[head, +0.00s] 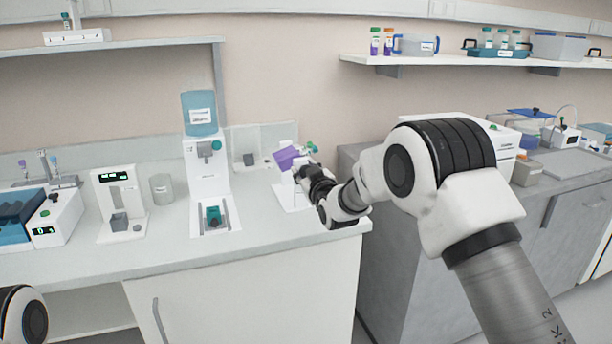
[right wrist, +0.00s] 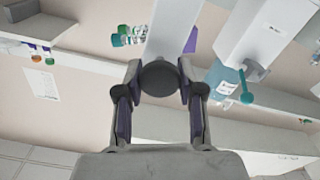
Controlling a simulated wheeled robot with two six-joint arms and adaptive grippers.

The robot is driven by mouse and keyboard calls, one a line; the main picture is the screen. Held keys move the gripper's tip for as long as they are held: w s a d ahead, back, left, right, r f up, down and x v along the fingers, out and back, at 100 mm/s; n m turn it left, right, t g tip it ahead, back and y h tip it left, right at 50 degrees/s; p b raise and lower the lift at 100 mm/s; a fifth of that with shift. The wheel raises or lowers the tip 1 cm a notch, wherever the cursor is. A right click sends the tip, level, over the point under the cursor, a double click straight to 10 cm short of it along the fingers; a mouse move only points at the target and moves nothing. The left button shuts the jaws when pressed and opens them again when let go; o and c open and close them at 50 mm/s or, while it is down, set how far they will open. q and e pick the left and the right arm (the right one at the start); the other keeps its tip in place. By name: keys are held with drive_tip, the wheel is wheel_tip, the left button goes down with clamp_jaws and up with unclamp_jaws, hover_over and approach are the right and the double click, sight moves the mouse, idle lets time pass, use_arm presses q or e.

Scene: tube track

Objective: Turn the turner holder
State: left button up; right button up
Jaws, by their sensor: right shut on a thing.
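The turner holder (head: 287,158) shows in the head view as a purple piece on a white stand (head: 292,197) near the counter's right end. My right gripper (head: 305,174) reaches it from the right and partly hides it. In the right wrist view, my right gripper (right wrist: 160,88) is shut on a dark round part (right wrist: 160,78), which looks like part of the turner holder. The white post (right wrist: 175,28) is behind it, with a little purple showing beside it. My left gripper is out of view.
A white dispenser with a teal bottle (head: 199,114) stands left of the turner. A clear beaker (head: 162,189) and a white device with a display (head: 120,200) are farther left. A small green-capped item (head: 312,148) is close behind the gripper. The front counter strip is clear.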

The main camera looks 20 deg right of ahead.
drive_tip(key=n+b, duration=0.1)
drive_tip(key=n, duration=0.2)
drive_tip(key=shift+n, duration=0.3)
drive_tip(key=n+b, duration=0.1)
drive_tip(key=n, duration=0.2)
drive_tip(key=shift+a+f+n, duration=0.1)
drive_tip(key=shift+n, duration=0.2)
drive_tip(key=n+b, duration=0.1)
drive_tip(key=n, duration=0.2)
drive_tip(key=shift+n, duration=0.3)
drive_tip(key=shift+f+n+b, duration=0.1)
drive_tip(key=shift+n+b, duration=0.45)
drive_tip(key=shift+n, duration=1.05)
drive_tip(key=o, duration=1.1)
drive_tip(key=shift+a, duration=0.1)
